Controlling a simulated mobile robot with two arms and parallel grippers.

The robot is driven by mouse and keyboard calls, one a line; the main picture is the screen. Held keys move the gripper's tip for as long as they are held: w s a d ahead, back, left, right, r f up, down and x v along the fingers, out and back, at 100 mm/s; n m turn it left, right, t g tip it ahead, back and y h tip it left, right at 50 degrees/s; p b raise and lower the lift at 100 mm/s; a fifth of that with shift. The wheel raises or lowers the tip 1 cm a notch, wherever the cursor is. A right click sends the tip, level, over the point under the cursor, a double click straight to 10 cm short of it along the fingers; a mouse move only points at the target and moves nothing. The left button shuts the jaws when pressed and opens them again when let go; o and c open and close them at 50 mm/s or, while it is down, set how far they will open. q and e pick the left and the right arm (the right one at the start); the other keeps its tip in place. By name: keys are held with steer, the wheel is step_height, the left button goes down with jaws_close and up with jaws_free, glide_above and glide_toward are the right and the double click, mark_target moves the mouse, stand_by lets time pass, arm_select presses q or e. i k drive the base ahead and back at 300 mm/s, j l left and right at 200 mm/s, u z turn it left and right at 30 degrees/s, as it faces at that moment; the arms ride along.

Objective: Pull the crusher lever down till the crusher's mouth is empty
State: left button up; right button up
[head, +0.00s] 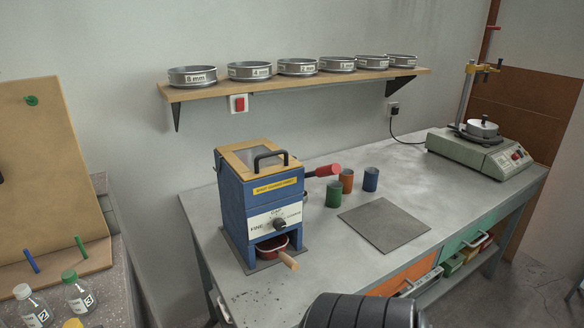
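The blue crusher (258,200) stands on a dark plate at the left part of the bench. Its lever (327,171), a dark bar with a red grip, sticks out from its right side, roughly level. A wooden frame with a clear pane and a black handle (271,155) tops the crusher; whether anything lies in the mouth beneath cannot be made out. The front has a yellow label and a dial (278,223) marked FINE at its left. A red pan (272,245) with a wooden handle sits in the lower opening. Neither of my grippers is in view.
Green (333,194), orange (347,181) and blue (370,179) cups stand right of the crusher, close to the lever. A grey square mat (384,228) lies in front of them. A shelf (300,83) with several sieves hangs above. A sieve shaker (480,150) stands far right.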

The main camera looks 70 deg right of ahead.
mark_target(333, 169)
steer(key=z, duration=2.3)
steer(key=l+u, duration=0.4)
steer(key=l, duration=0.6)
